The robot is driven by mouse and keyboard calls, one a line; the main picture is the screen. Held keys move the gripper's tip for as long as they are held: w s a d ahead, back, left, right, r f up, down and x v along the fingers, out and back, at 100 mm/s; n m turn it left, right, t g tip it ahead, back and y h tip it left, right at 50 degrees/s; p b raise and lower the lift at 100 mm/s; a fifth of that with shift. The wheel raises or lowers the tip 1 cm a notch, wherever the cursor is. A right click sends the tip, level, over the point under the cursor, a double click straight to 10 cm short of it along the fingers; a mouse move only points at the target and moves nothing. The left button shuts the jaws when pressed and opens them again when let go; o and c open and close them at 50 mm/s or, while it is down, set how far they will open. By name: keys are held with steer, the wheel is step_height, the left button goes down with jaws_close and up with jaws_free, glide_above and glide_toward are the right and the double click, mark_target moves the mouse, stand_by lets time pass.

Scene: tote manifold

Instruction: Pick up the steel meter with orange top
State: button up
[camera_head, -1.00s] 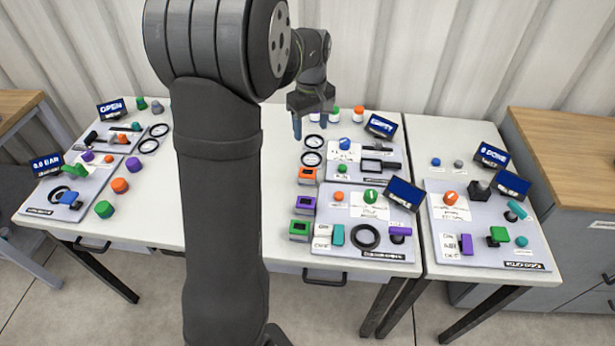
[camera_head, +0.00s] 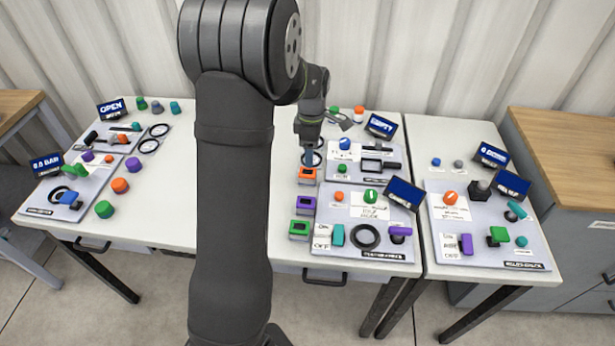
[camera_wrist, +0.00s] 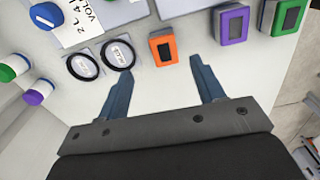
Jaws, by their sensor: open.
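The meter with the orange top (camera_head: 307,175) is a small block with a dark display window. My gripper (camera_wrist: 162,66) is open and empty. In the head view my gripper (camera_head: 308,158) points down just behind and above the orange-topped meter; its fingers partly overlap the meter's far side. I cannot tell the exact height gap.
A purple-topped meter (camera_head: 304,205) and a green-topped meter (camera_head: 299,229) stand in line nearer the table's front edge. Two black rings (camera_wrist: 100,61) lie left of the orange meter in the wrist view. A panel (camera_head: 325,190) with knobs borders the meters on the right.

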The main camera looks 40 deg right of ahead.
mark_target(307, 172)
step_height(307, 172, down, 4)
steer(key=shift+f, duration=0.1)
steer(key=f, duration=0.2)
steer(key=a+f, duration=0.1)
steer(key=f, duration=0.1)
steer(key=shift+w+f, duration=0.1)
steer(key=shift+w, duration=0.1)
steer(key=shift+f, duration=0.5)
steer(key=c, duration=1.1)
steer(key=shift+r, duration=0.15)
